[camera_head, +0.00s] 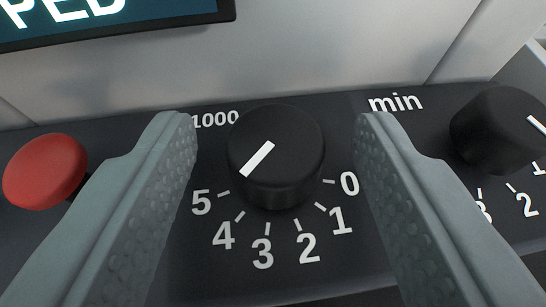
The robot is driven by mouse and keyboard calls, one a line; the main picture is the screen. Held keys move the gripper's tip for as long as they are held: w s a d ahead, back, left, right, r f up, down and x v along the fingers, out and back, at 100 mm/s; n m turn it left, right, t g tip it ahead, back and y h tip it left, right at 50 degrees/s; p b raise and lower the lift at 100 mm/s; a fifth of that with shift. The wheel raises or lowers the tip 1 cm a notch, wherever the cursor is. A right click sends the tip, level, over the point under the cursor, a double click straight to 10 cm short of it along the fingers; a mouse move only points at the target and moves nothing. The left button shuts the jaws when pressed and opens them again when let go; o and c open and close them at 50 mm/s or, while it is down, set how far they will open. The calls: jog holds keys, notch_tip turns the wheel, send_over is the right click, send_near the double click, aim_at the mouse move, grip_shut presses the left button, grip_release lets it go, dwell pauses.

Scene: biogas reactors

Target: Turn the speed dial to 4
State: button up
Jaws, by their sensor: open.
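The speed dial (285,180) is a round black knob with a white pointer line, on a dark panel strip marked 0 to 5. The line points to the lower left, towards the 4 and 5 marks, seemingly nearer 4; the exact setting is hard to tell at this angle. The label above it reads 1000, with anything before that hidden by the left finger. My gripper (273,125) is open, with one grey finger on each side of the dial. A gap shows between the dial and each finger.
A red button (44,171) sits left of the left finger. A display (110,22) is at the upper left on the pale housing (330,45).

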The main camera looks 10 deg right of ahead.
jog(key=v, duration=1.7)
jog(key=shift+s, duration=0.15)
jog(key=w+d+r+t+y, duration=0.1)
jog(key=w+d+r+t, duration=0.1)
jog(key=d+r, duration=0.7)
jog(key=w+d+r+t+y, duration=0.1)
jog(key=w+d+r+t, duration=0.15)
jog(key=d+r, duration=0.65)
jog(key=s+d+r+n+t+y, duration=0.1)
jog(key=s+d+r+y, duration=0.1)
jog(key=s+d, duration=0.35)
jog(key=s+d+r+t+y, duration=0.1)
jog(key=s+d+r, duration=0.1)
jog(key=d, duration=0.7)
jog(key=s+d+f+g+h, duration=0.1)
jog(key=s+d+f, duration=0.3)
jog(key=s+d, duration=0.5)
jog(key=s+d+f+n+g+h, duration=0.1)
jog(key=s+d+f, duration=0.4)
jog(key=s+d, duration=0.3)
jog(key=s, duration=0.2)
jog(key=shift+s+d, duration=0.4)
